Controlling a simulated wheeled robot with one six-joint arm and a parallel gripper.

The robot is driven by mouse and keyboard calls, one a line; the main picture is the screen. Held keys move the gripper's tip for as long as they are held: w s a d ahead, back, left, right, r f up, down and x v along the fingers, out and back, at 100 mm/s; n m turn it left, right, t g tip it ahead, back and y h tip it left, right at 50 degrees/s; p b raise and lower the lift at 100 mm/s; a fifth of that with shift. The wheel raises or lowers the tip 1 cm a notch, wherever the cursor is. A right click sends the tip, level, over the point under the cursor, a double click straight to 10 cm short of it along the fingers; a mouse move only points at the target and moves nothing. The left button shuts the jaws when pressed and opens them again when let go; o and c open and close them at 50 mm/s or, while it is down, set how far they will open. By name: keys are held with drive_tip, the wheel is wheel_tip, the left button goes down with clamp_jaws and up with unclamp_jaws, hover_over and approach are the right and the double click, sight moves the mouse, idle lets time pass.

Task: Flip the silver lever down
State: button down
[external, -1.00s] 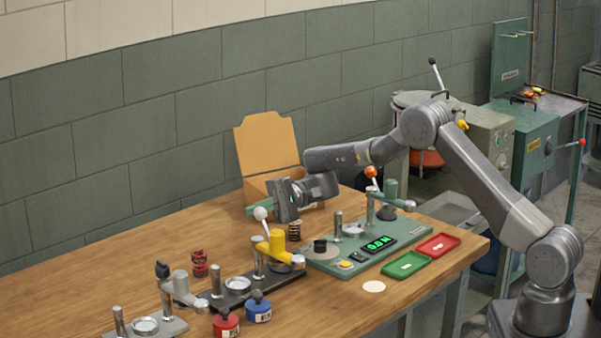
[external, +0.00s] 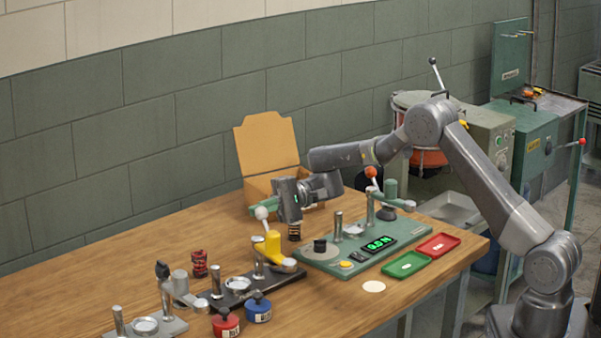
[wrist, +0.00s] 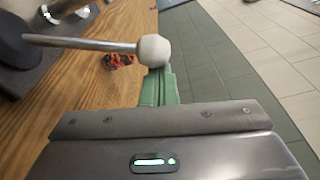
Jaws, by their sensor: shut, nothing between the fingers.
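My gripper (external: 262,207) has green fingers held together, also in the wrist view (wrist: 160,86). It is beside the white ball knob (external: 261,213) of a lever with a silver rod and yellow body (external: 272,247). In the wrist view the knob (wrist: 154,50) overlaps the fingertips; I cannot tell whether they touch. The silver rod (wrist: 80,43) runs left from the knob. Farther left, a silver-grey lever body (external: 181,283) with an upright black knob (external: 162,270) stands on a grey base, clear of my gripper.
A green fixture (external: 335,255) with an orange-knobbed lever (external: 371,173) stands right of the yellow lever. A cardboard box (external: 268,150) is behind my gripper. The left rear table is bare.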

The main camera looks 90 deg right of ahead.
drive_tip(key=s+a+r+n+t+y+b, duration=0.1)
drive_tip(key=s+a+n+b, duration=0.9)
drive_tip(key=b, duration=1.9)
drive_tip(key=shift+r+n+b, duration=0.3)
drive_tip(key=shift+r+n, duration=0.05)
drive_tip(key=shift+n, duration=0.65)
drive_tip(key=shift+f, duration=0.1)
drive_tip(key=shift+s, duration=0.15)
drive_tip(key=v, duration=0.5)
wheel_tip(320, 180, up, 7)
drive_tip(key=p, duration=0.2)
drive_tip(key=shift+p, duration=0.4)
